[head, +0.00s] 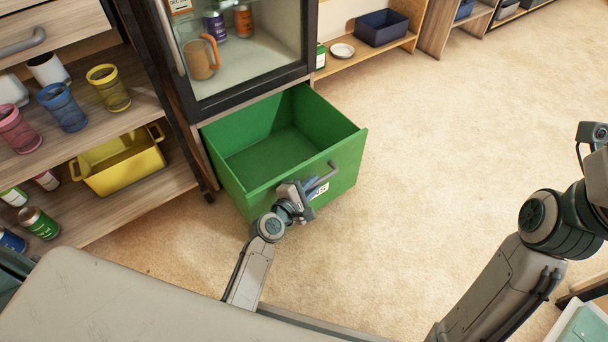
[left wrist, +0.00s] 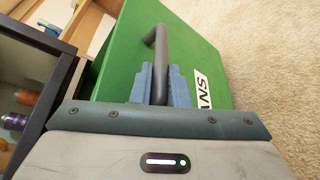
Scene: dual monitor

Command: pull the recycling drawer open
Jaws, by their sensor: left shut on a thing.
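A green drawer (head: 343,158) stands pulled out from under a glass-fronted cabinet, and its inside is empty. Its front carries a grey bar handle (head: 325,178) and a white label (left wrist: 204,90) of which "ANS" shows. My left gripper (head: 306,190) is shut on the handle. In the left wrist view, the blue fingers (left wrist: 160,84) close around the dark handle (left wrist: 159,62) against the green front (left wrist: 200,40). My right arm shows at the right of the head view, but its fingers are not in view.
A glass-fronted cabinet (head: 250,78) holds a mug and cans above the drawer. Left shelves hold cups, a yellow bin (head: 122,162) and cans. A low shelf with a dark blue bin (head: 381,28) is behind. Carpet (head: 440,130) right of the drawer is clear.

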